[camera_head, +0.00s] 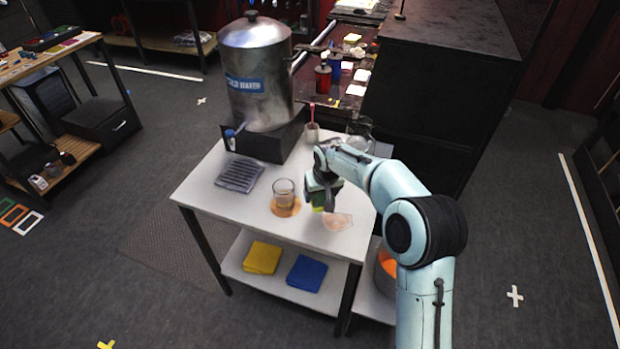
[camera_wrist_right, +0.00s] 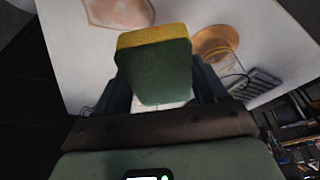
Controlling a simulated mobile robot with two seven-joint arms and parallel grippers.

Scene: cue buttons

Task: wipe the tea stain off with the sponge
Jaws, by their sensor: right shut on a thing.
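The tea stain (camera_head: 337,222) is a pale brown patch with a darker outline on the white table top (camera_head: 220,200), near its right front corner. It also shows at the top of the right wrist view (camera_wrist_right: 118,12). My right gripper (camera_head: 322,190) is shut on the sponge (camera_head: 318,201), which is green with a yellow layer. In the right wrist view the sponge (camera_wrist_right: 155,70) sits between the fingers, beside the stain and seemingly above the table; contact cannot be told. My left gripper is not in view.
A glass (camera_head: 284,191) stands on an orange-brown coaster (camera_head: 286,208) left of the sponge. A black drip grille (camera_head: 240,176) and a large metal urn (camera_head: 256,75) are farther left and back. A cup with a red stirrer (camera_head: 312,132) and a glass jug (camera_head: 361,131) stand behind the gripper. Folded cloths (camera_head: 262,257) lie below.

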